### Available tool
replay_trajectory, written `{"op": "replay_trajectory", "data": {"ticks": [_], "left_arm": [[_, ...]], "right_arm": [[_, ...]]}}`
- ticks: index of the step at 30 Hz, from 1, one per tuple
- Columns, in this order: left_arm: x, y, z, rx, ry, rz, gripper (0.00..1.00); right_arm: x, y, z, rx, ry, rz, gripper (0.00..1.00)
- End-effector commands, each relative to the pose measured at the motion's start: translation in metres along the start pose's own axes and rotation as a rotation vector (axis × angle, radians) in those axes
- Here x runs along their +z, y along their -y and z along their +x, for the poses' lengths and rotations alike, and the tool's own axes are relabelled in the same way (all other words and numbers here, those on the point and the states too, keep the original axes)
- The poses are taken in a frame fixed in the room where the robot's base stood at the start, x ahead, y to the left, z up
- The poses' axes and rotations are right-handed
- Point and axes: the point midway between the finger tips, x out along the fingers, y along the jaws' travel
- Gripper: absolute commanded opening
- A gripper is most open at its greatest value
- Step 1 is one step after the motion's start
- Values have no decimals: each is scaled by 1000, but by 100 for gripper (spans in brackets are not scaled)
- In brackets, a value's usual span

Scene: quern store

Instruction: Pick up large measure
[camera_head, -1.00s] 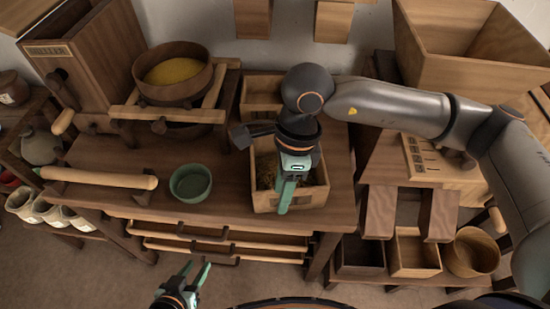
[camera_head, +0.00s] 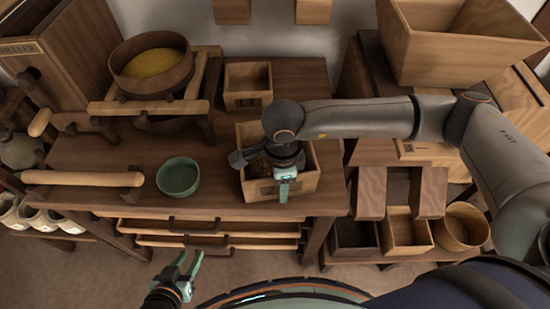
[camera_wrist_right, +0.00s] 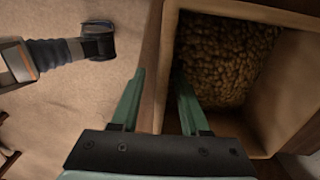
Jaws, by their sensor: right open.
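An open wooden box (camera_head: 307,180) stands near the front edge of the workbench, likely the large measure, though no readable label confirms it. In the right wrist view the box (camera_wrist_right: 290,85) holds brown grain-like stuff. My right gripper (camera_head: 284,190) is over its front wall, fingers pointing down. In the right wrist view my right gripper (camera_wrist_right: 157,85) is open, with the near wall appearing between its fingers; contact cannot be told. My left gripper (camera_head: 190,264) is open and empty in front of the bench, low in the head view.
A smaller wooden box (camera_head: 247,100) stands behind. A green bowl (camera_head: 178,177) and a wooden-handled tool (camera_head: 75,178) lie to the left. A round sieve (camera_head: 150,85) with yellow contents sits on a frame. Wooden boxes (camera_head: 405,235) and a round tub (camera_head: 462,227) stand lower right.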

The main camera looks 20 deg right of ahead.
Motion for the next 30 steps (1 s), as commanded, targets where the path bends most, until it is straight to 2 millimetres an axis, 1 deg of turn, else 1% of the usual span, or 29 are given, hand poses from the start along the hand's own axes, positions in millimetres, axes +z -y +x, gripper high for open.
{"op": "replay_trajectory", "data": {"ticks": [1, 4, 12, 24, 30], "left_arm": [[0, 0, 0, -1, 0, 0, 40], [1, 1, 0, -1, 0, 0, 40], [1, 1, 0, -2, 1, 0, 40], [2, 1, 1, -2, 2, 0, 40], [2, 1, 1, -2, 3, 0, 40]], "right_arm": [[-1, 0, 7, 2, -1, 2, 45], [0, 0, 16, 0, 0, 1, 45], [0, 1, 17, -1, 1, 1, 44], [0, 1, 17, -1, 0, 1, 0], [0, 1, 17, -1, 0, 1, 0]]}}
